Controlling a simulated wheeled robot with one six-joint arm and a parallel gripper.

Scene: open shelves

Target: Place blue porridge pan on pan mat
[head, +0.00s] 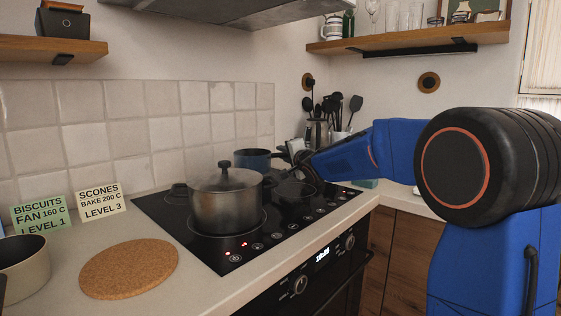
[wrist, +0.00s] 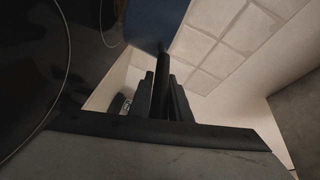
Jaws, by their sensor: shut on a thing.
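The blue porridge pan (head: 252,157) is over the back right of the hob, partly hidden behind the steel pot. In the wrist view its blue side (wrist: 155,22) and dark handle (wrist: 162,68) show. My gripper (wrist: 162,92) is shut on that handle, with a finger on each side. In the head view my gripper (head: 303,163) reaches in from the right. I cannot tell whether the pan touches the hob. The pan mat (head: 130,268), a round cork disc, lies bare on the counter left of the hob.
A lidded steel pot (head: 226,200) stands on the front of the black hob (head: 290,222), left of my gripper. A beige pan (head: 24,270) is left of the mat. Two note cards (head: 100,199) stand behind the mat. A utensil holder (head: 318,132) is behind my arm.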

